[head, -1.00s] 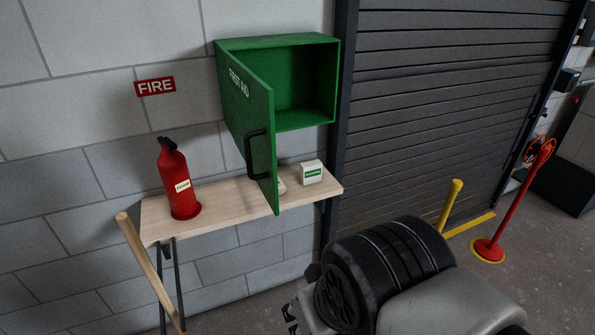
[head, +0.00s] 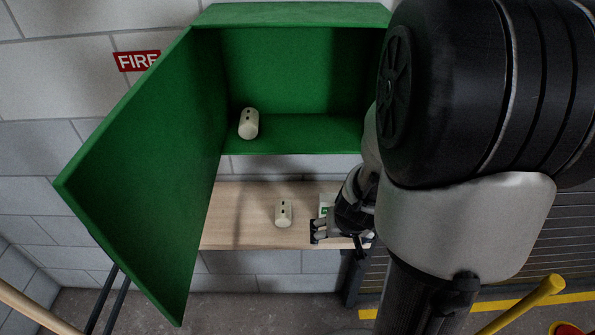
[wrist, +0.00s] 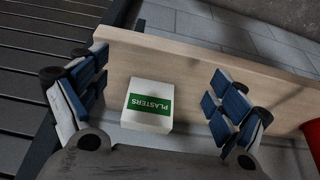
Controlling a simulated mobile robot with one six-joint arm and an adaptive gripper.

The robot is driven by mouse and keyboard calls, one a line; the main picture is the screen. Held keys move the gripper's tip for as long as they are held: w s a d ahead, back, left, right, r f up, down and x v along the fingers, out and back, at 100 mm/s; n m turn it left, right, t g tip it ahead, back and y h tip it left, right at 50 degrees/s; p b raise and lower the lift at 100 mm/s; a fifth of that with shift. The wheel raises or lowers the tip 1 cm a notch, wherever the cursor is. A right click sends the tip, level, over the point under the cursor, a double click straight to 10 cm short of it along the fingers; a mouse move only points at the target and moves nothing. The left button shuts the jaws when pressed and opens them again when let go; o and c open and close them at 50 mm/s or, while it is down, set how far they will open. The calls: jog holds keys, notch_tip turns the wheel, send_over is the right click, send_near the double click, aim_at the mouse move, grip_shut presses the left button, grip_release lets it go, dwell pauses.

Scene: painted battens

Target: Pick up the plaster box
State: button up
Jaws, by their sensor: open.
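The plaster box (wrist: 146,121) is white with a green PLASTERS label. It rests on the pale wooden shelf (wrist: 190,60) and lies between my two blue-padded fingers in the wrist view. My gripper (wrist: 160,92) is open, with visible room on both sides of the box. In the head view my gripper (head: 340,235) is over the shelf's right part. It hides most of the box (head: 325,202) there, leaving a white edge and a bit of green.
A green cabinet (head: 300,70) hangs above the shelf, its door (head: 140,170) wide open at left. Something red (wrist: 312,140) shows at the wrist view's right edge.

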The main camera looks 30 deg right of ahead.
aim_at(335, 198)
jog(key=w+d+p, duration=0.2)
jog(key=w, duration=0.1)
jog(key=w+d+p, duration=0.2)
jog(key=w, duration=0.1)
jog(key=w+d+p, duration=0.2)
jog(key=w, duration=0.2)
jog(key=shift+r, duration=0.1)
jog(key=b+x, duration=0.3)
jog(key=x, duration=0.2)
jog(key=shift+c, duration=0.5)
jog(key=c, duration=0.9)
jog(key=shift+r+p, duration=0.15)
jog(key=shift+p, duration=0.15)
